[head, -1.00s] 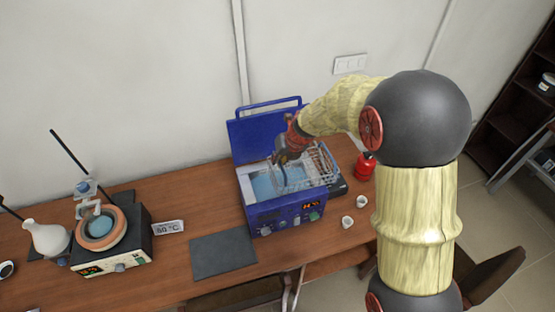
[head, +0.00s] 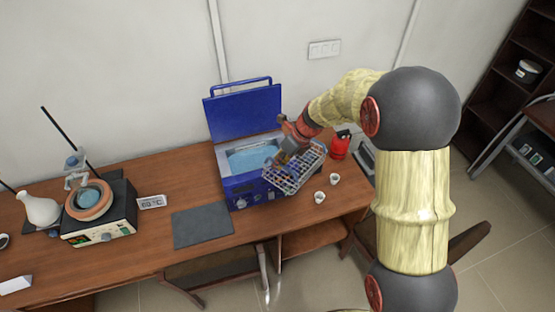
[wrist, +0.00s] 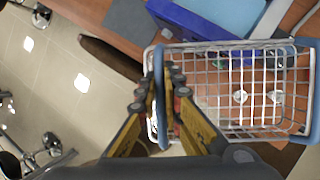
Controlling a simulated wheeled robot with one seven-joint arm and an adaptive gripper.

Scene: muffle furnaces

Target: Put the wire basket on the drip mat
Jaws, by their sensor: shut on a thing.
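The wire basket (head: 297,176) is a silver mesh tray, held up in front of the blue water bath's right side in the head view. It hides part of the bath's front. In the wrist view the basket (wrist: 236,135) fills the right half. My gripper (head: 281,158) is shut on its left end; the wrist view shows the fingers (wrist: 163,88) around the blue-grey handle there. The drip mat (head: 203,226) is a flat dark grey sheet on the table, left of the bath, and looks bare. It shows partly at the top of the wrist view (wrist: 127,20).
The blue bath (head: 249,190) stands with its lid (head: 243,113) raised and water inside. Two small white cups (head: 320,197) stand right of it, near the table's front edge. A red bottle (head: 340,147) is behind them. A heating device (head: 113,229) and thermometer display (head: 151,202) stand left.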

